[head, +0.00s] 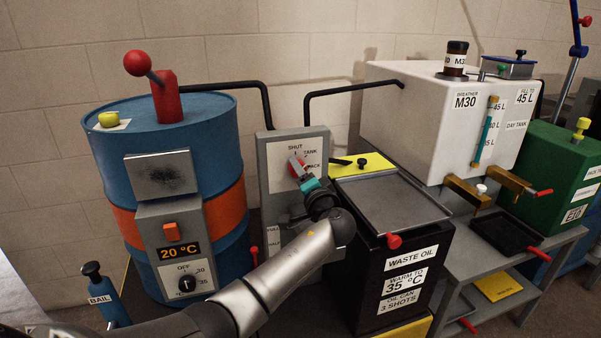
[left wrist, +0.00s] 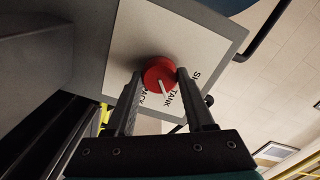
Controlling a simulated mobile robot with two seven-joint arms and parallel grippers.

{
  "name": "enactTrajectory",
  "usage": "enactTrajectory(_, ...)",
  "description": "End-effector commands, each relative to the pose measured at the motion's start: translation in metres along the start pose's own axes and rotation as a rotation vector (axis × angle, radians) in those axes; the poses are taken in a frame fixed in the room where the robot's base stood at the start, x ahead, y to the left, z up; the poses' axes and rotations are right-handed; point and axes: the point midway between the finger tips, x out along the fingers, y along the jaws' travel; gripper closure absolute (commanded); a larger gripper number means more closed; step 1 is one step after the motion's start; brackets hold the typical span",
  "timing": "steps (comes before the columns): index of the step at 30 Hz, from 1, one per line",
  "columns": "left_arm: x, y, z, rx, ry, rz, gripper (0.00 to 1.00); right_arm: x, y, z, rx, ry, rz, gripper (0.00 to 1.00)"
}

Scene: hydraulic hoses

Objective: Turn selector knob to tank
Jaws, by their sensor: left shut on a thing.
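The red selector knob (head: 294,168) sits on a grey panel (head: 277,190) with a white plate lettered SHUT, TANK and PACK. My left gripper (head: 303,173) reaches up to it from below right and hides part of it. In the left wrist view the knob (left wrist: 157,73) is between the two dark fingertips of my left gripper (left wrist: 160,74), which is shut on it. The knob's white pointer line (left wrist: 165,89) is directed between the TANK and PACK words, near TANK. My right gripper is in no view.
A blue drum (head: 110,150) with a heater box stands left of the panel. A black waste oil box (head: 370,285) with a grey tray top (head: 390,208) is to the right. A white day tank (head: 420,125) stands behind it. Black pipes run above the panel.

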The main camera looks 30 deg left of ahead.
Motion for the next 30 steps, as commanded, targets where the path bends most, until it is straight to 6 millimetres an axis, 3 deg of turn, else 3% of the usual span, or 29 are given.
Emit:
enactTrajectory(3, 0.000, 0.001, 0.000, 0.000, 0.001, 0.001, 1.00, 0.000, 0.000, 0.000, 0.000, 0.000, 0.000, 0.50)
enactTrajectory(4, 0.000, 0.001, 0.000, 0.000, 0.001, 0.001, 0.44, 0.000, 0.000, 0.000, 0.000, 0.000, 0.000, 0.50)
enactTrajectory(11, 0.000, 0.001, 0.000, -0.001, 0.001, 0.001, 0.18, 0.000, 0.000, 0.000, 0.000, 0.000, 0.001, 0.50)
enactTrajectory(22, -0.004, 0.000, -0.001, -0.001, 0.001, 0.001, 0.17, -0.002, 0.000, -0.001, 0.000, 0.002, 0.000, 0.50)
enactTrajectory(30, -0.039, 0.000, -0.001, -0.002, 0.003, 0.005, 0.17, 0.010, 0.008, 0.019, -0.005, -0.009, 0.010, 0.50)
